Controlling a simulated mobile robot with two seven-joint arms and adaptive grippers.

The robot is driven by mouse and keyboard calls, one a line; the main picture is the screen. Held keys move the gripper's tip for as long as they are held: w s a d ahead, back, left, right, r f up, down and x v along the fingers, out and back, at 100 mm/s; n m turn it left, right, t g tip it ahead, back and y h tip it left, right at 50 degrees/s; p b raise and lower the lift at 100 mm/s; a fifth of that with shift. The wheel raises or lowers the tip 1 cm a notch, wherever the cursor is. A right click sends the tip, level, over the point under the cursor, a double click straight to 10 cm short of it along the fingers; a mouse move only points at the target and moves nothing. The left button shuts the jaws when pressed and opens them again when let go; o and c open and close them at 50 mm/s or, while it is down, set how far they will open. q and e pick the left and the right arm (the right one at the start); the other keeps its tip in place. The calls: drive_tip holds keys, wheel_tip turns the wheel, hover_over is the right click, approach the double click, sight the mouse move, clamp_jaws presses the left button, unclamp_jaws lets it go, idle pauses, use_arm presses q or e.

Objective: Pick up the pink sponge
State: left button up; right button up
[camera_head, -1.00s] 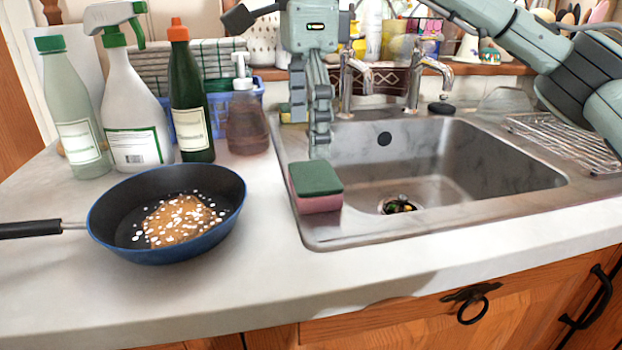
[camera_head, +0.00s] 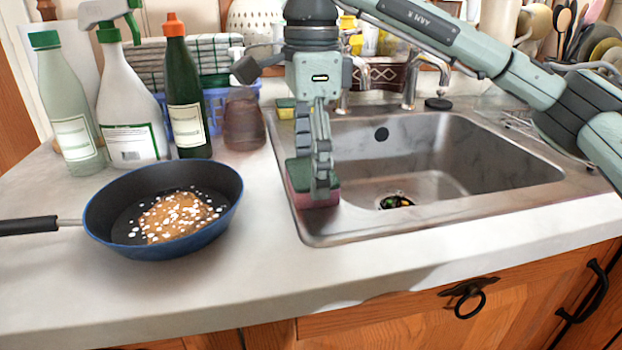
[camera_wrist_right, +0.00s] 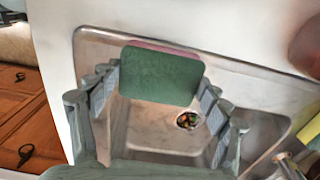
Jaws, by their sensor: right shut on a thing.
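The pink sponge (camera_head: 301,198) has a green scouring top and sits at the left rim of the sink, partly hidden by my right gripper. In the right wrist view the sponge (camera_wrist_right: 160,75) shows its green face, with a thin pink strip along its far edge, between the two fingers. My right gripper (camera_head: 323,188) reaches down from above and is shut on the sponge, with a finger on either side of it in the wrist view. My left gripper is not in view.
The steel sink (camera_head: 450,165) lies right of the sponge, with two taps behind it. A blue frying pan (camera_head: 165,245) with food stands at the left. Several bottles and a brown soap dispenser (camera_head: 243,120) stand behind the pan. Another yellow-green sponge (camera_head: 286,108) lies at the sink's back corner.

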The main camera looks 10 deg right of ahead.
drive_tip(key=shift+r, duration=0.1)
wheel_tip(320, 180, up, 4)
drive_tip(key=s+a+r, duration=0.4)
drive_tip(key=a+r, duration=0.2)
drive_tip(key=a, duration=0.4)
drive_tip(key=shift+s+a+r, duration=0.25)
drive_tip(key=shift+a+r, duration=0.15)
drive_tip(key=shift+c, duration=0.3)
drive_tip(key=shift+c, duration=1.4)
drive_tip(key=shift+w, duration=0.15)
